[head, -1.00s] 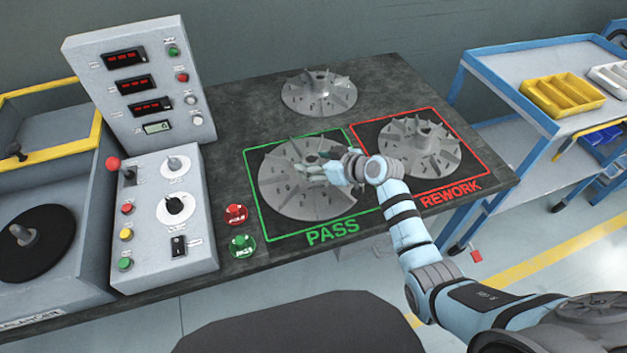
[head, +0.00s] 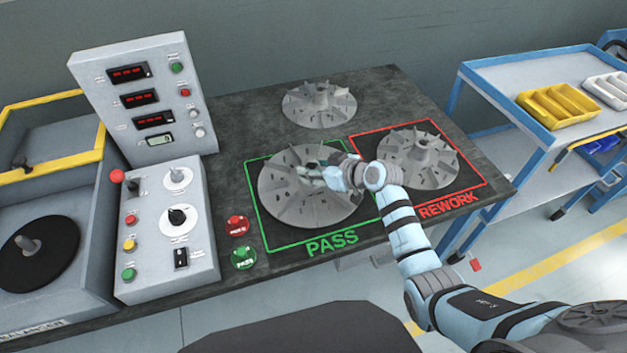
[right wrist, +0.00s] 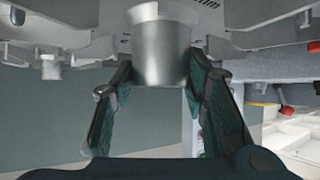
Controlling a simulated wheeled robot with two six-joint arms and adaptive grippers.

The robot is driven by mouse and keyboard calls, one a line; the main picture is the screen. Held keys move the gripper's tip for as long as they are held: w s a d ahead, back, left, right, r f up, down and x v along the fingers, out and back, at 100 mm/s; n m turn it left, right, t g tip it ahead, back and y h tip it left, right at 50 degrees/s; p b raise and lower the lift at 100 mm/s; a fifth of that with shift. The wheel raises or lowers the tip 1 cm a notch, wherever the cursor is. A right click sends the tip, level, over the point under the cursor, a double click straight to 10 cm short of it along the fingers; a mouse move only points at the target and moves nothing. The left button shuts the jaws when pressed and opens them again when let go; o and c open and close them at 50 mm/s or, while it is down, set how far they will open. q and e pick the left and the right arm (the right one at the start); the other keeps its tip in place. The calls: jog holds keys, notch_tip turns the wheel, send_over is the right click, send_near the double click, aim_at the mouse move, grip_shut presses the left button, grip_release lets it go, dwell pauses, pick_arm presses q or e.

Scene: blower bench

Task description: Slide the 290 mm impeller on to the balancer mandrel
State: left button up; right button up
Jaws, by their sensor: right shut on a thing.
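A grey finned impeller (head: 290,205) lies in the green PASS square of the bench. I see no size marking on it. My right gripper (head: 324,172) reaches in from the right, low over its middle, and is shut on its hub. In the right wrist view the smooth metal hub (right wrist: 162,45) sits between the two dark fingers. I cannot tell whether the impeller is clear of the bench. The balancer mandrel (head: 28,243) is a short grey stub on a black disc at the far left, with nothing on it. My left gripper is out of view.
Another impeller (head: 318,106) lies at the back of the bench, and one (head: 420,155) in the red REWORK square. A control console (head: 165,235) and display box (head: 145,98) stand between bench and mandrel. Red (head: 237,225) and green (head: 243,257) buttons sit left of PASS.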

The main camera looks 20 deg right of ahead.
notch_tip(320, 180, up, 6)
jog(key=p, duration=0.5)
dwell(0.5)
